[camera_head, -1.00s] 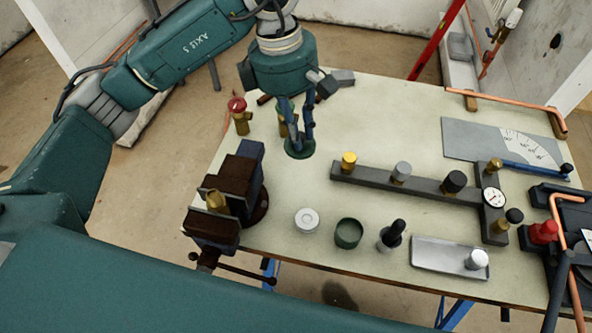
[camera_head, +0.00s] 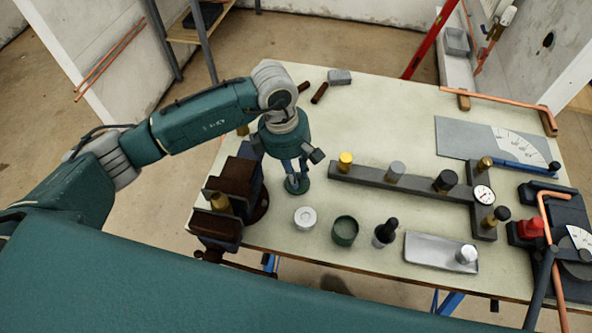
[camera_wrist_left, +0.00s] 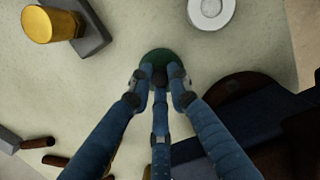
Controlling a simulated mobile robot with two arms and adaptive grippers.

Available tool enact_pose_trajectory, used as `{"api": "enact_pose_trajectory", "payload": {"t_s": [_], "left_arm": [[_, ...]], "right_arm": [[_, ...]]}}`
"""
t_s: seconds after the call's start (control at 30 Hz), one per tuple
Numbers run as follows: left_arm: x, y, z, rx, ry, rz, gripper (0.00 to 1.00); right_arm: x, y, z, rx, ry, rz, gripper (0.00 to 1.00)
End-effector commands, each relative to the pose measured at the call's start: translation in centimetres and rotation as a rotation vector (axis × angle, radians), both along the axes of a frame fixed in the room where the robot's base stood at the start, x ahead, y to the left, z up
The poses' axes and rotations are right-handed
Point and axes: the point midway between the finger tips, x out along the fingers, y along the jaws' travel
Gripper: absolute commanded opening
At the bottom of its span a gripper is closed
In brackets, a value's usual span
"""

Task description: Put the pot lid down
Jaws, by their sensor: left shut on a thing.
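The pot lid is a small dark green disc (camera_head: 297,184) at the fingertips of my left gripper (camera_head: 293,172), between the vise and the dark bar. The left wrist view also shows the lid (camera_wrist_left: 158,55), with the blue fingers closed around its dark knob. I cannot tell whether the lid touches the bench top or hangs just above it. An open green pot (camera_head: 345,230) stands on the bench, nearer to me and to the right of the lid. My right gripper is not in view.
A brown vise (camera_head: 233,187) stands close on the left. A pale round tin (camera_head: 305,217) sits in front of the lid. A dark bar with knobs (camera_head: 420,185) lies to the right. A metal tray (camera_head: 430,254) lies front right.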

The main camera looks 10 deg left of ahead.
Motion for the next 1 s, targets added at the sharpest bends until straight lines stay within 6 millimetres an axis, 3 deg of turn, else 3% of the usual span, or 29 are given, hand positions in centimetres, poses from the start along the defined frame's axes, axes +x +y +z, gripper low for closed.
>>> {"api": "enact_pose_trajectory", "payload": {"t_s": [0.27, 0.3, 0.4, 0.8, 1.0], "left_arm": [[0.0, 0.0, -0.4, -0.001, -0.001, -0.001, 0.00], [0.0, 0.0, -0.3, 0.000, -0.001, -0.001, 0.21], [0.0, 0.0, -0.2, 0.000, 0.000, 0.000, 0.36], [0.1, 0.1, 0.5, -0.002, -0.003, 0.000, 0.36], [0.3, 0.6, 4.2, -0.002, -0.008, 0.000, 0.36]], "right_arm": [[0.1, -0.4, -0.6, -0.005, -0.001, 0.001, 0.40], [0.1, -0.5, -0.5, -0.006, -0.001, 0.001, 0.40], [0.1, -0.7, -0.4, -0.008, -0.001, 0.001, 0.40], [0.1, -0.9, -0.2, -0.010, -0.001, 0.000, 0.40], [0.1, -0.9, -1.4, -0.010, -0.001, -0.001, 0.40]]}}
